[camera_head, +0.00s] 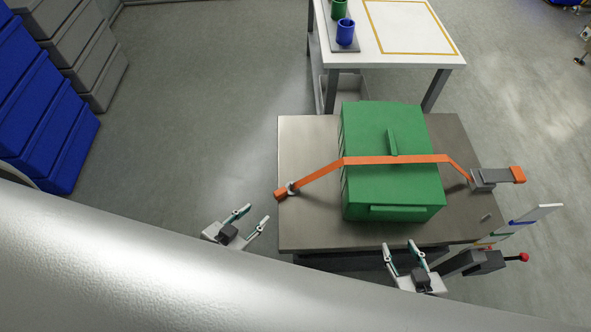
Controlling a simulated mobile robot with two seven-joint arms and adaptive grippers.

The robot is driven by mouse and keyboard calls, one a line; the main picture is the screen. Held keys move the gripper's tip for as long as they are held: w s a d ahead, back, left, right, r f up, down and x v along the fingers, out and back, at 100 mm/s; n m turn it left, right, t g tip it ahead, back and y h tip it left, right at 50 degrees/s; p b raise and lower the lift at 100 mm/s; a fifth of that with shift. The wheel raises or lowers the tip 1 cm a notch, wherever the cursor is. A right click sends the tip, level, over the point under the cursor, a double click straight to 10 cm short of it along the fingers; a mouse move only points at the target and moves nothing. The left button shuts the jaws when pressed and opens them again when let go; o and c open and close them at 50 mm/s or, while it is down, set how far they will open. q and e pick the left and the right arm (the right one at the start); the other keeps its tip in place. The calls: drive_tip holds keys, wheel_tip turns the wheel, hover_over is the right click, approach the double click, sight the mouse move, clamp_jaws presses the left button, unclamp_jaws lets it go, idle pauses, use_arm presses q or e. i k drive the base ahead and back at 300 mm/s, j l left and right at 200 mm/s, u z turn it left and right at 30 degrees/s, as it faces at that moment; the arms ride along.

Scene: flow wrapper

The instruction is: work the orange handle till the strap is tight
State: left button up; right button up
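An orange strap (397,159) runs over a green box (390,190) on a metal table (300,234). Its left end meets an anchor (284,192) at the table's left edge, and its right end meets a grey ratchet (482,179). The ratchet's handle with an orange end (517,174) sticks out past the table's right edge. The strap slopes down straight on both sides of the box; I cannot tell how tight it is. My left gripper (254,216) is open and empty, left of the table. My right gripper (402,249) is open and empty at the front edge, apart from the handle.
A grey device with a red knob (523,257) and a striped upright strip (537,214) stand at the front right. A white table (405,28) with blue and green cups is behind. Blue crates (45,120) are stacked at left. A large pale cylinder crosses the foreground.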

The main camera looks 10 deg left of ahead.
sight(515, 175)
drive_tip(key=k+l+z, duration=0.15)
drive_tip(key=k+z, duration=0.15)
drive_tip(key=z, duration=0.2)
drive_tip(key=k+l+z, duration=0.25)
drive_tip(key=z, duration=0.2)
